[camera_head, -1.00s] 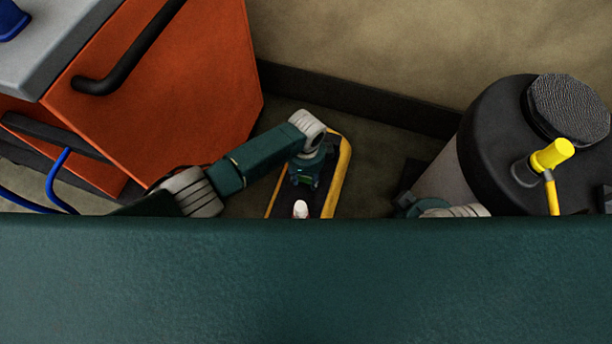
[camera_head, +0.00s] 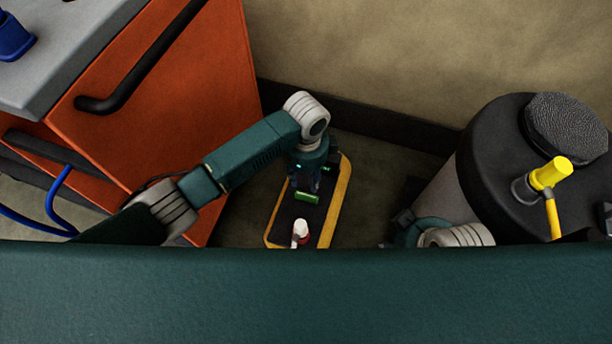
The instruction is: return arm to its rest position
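My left arm comes in from the left, dark green with light grey joints. Its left gripper (camera_head: 308,186) points down over a black tray with yellow edges (camera_head: 338,200) on the floor. A small green block (camera_head: 307,198) shows right at its fingertips; I cannot tell whether the fingers hold it or are apart from it. A white and red item (camera_head: 300,232) stands in the near part of the tray. My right arm shows only as a green and grey joint at the lower right; its gripper is hidden.
An orange cabinet (camera_head: 190,110) with a black handle and grey top stands at left, with a blue cable (camera_head: 58,190) beside it. A dark drum (camera_head: 485,150) with a yellow-handled fitting (camera_head: 550,173) stands at right. A wall closes the back. My green body covers the bottom.

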